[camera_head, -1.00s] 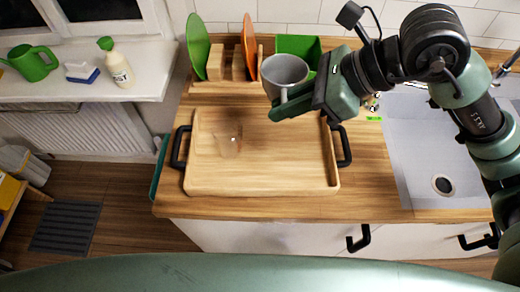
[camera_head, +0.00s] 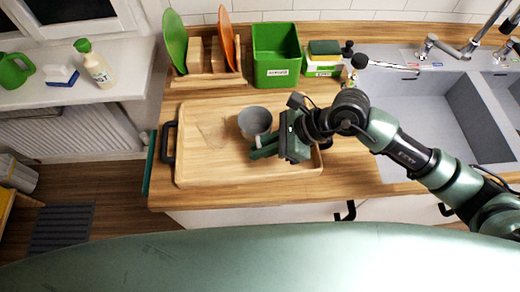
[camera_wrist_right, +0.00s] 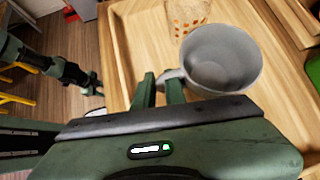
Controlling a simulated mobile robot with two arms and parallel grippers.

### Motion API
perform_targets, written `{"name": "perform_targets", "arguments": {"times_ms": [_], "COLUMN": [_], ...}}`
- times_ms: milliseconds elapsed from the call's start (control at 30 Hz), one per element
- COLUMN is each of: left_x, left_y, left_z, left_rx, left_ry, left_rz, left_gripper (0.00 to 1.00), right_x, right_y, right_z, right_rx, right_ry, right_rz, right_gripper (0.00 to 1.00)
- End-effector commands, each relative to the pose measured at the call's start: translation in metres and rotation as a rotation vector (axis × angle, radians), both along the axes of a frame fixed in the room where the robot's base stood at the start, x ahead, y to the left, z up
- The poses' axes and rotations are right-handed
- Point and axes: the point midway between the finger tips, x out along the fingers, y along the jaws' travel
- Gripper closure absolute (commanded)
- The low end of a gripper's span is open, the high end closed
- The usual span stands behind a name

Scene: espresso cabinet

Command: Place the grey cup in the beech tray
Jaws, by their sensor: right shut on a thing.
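The grey cup (camera_head: 255,121) is over the right half of the beech tray (camera_head: 215,178), inside its rim as seen from above. It is upright or nearly so; I cannot tell whether its base touches the tray floor. My right gripper (camera_head: 264,147) is shut on the cup's handle. The right wrist view shows the fingers (camera_wrist_right: 160,88) at the handle and the open, empty grey cup (camera_wrist_right: 222,60). My left gripper (camera_wrist_right: 90,82) shows small at the left of the wrist view, away from the tray; its jaw state is unclear.
A clear glass with orange dots (camera_wrist_right: 187,14) stands in the tray beside the cup, faint in the head view (camera_head: 214,132). Behind the tray are a plate rack (camera_head: 207,78), a green bin (camera_head: 277,58) and sponges (camera_head: 323,60). The sink (camera_head: 425,105) is at right.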

Motion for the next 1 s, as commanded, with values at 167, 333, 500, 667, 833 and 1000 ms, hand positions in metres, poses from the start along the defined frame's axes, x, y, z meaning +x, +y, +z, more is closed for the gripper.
{"name": "perform_targets", "arguments": {"times_ms": [167, 333, 500, 667, 833, 1000], "left_x": [0.002, 0.002, 0.002, 0.003, 0.003, 0.003], "left_y": [0.000, 0.000, 0.000, 0.000, 0.000, 0.000], "left_z": [0.006, 0.006, 0.003, 0.003, 0.003, 0.006], "left_rx": [0.001, 0.000, 0.000, 0.000, 0.000, 0.000], "left_ry": [-0.002, -0.003, -0.003, -0.004, -0.004, -0.005], "left_rz": [0.000, 0.000, 0.000, 0.000, 0.001, 0.001], "left_gripper": [0.62, 0.62, 0.62, 0.62, 0.62, 0.62], "right_x": [0.000, 0.000, 0.000, 0.000, 0.000, 0.000], "right_y": [0.000, 0.000, 0.000, 0.000, 0.000, 0.000], "right_z": [-0.022, -0.025, -0.026, -0.027, -0.027, -0.024], "right_rx": [0.001, 0.001, 0.002, 0.000, 0.000, 0.000], "right_ry": [0.002, -0.002, -0.002, 0.000, 0.001, 0.001], "right_rz": [-0.001, 0.000, 0.000, 0.000, -0.001, -0.001], "right_gripper": [1.00, 1.00, 1.00, 0.67, 0.67, 0.67]}}
